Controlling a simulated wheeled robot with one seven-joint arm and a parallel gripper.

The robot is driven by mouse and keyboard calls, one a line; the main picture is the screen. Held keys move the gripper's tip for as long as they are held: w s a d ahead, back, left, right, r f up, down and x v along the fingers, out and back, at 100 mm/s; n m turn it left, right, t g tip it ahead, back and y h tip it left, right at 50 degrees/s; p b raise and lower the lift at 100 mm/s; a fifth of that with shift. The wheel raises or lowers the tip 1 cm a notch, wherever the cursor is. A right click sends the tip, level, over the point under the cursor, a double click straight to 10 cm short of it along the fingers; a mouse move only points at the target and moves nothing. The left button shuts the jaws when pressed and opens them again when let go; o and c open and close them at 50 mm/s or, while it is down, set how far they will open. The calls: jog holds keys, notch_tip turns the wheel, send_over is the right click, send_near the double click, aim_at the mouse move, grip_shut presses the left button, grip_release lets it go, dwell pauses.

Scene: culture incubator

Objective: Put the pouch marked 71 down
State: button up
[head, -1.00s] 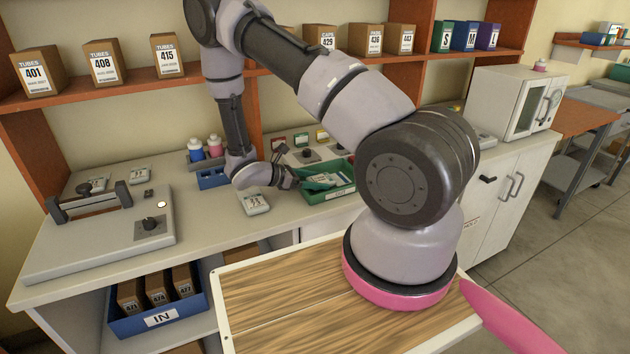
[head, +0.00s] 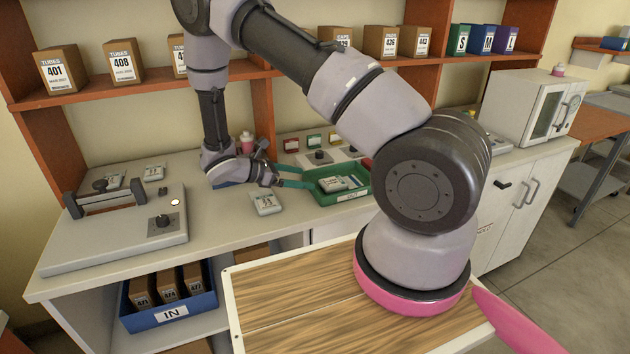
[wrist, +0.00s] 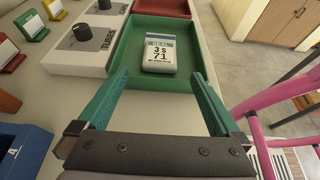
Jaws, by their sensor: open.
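The pouch marked 71 (wrist: 160,53) is white with a blue label band and lies flat in the green tray (wrist: 122,45). In the head view the pouch (head: 333,184) shows inside the green tray (head: 352,194) on the counter. My gripper (wrist: 160,82) is open, with its green fingers at the near end of the tray and apart from the pouch. Nothing is between the fingers. In the head view my gripper (head: 293,178) is just left of the tray.
Another white pouch (head: 266,204) lies on the counter left of the tray. A device with a knob, marked TUBES (wrist: 88,42), stands beside the tray. A red tray (wrist: 165,6) is beyond it. A sealing machine (head: 115,235) sits at the counter's left.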

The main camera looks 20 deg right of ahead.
jog(key=shift+v, duration=1.1)
jog(key=shift+r, duration=0.3)
jog(key=s+r+m+t+y, duration=0.2)
jog(key=s+r+m+y, duration=0.3)
jog(key=r, duration=0.7)
jog(key=s+d+r+m+t+y, duration=0.1)
jog(key=s+r+m+y, duration=0.4)
jog(key=r+m, duration=0.5)
jog(key=s+d+r+m+t+y, duration=0.1)
jog(key=s+r+m+t+y, duration=0.2)
jog(key=r, duration=1.3)
jog(key=s+m+y, duration=0.2)
jog(key=s+m, duration=0.2)
jog(key=s, duration=0.2)
jog(key=shift+r+m+t, duration=0.2)
jog(key=shift+m+t, duration=0.1)
jog(key=shift+t, duration=0.1)
